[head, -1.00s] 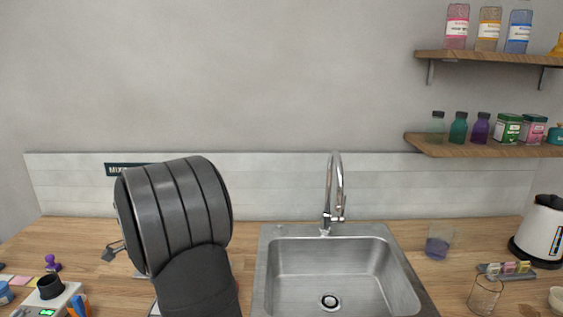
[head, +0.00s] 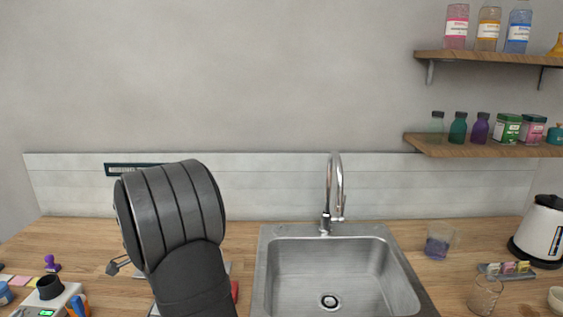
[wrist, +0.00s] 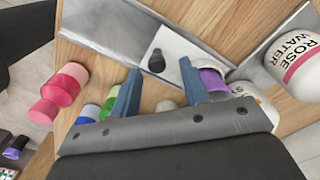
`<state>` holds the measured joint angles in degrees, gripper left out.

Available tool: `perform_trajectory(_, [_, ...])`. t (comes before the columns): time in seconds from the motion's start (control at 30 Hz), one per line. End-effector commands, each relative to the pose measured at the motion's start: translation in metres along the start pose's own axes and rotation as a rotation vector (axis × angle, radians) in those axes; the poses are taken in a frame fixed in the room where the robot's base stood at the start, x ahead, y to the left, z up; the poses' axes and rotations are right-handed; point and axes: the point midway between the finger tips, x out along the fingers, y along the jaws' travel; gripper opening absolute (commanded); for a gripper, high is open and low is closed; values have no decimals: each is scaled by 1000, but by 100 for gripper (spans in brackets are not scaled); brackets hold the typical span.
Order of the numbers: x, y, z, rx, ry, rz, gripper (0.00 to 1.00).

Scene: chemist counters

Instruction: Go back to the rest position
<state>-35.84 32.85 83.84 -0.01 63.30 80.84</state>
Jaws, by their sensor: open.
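My gripper (wrist: 158,84) shows in the wrist view with its two blue-grey fingers spread apart and nothing held between them. Beyond the gap a small black-topped thing (wrist: 157,62) stands on a white surface. In the head view my arm rises at the left of the sink and hides most of the gripper; only a small grey tip shows at the arm's left. The rest position itself is not marked in either view.
In the wrist view a pink bottle (wrist: 63,88) lies left of the fingers, a purple cap (wrist: 212,80) close by the right finger, and a rose water bottle (wrist: 300,65) at right. In the head view the sink (head: 330,238) is right of my arm; a beaker (head: 438,244) and kettle (head: 541,232) stand further right.

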Motion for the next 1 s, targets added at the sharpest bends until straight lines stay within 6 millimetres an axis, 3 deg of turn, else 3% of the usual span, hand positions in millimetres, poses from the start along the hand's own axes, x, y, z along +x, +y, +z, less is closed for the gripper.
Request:
perform_trajectory(0.83, [-166, -1, -1, 0, 2, -6, 41])
perform_trajectory(1.0, [-123, 1, -1, 0, 0, 3, 41])
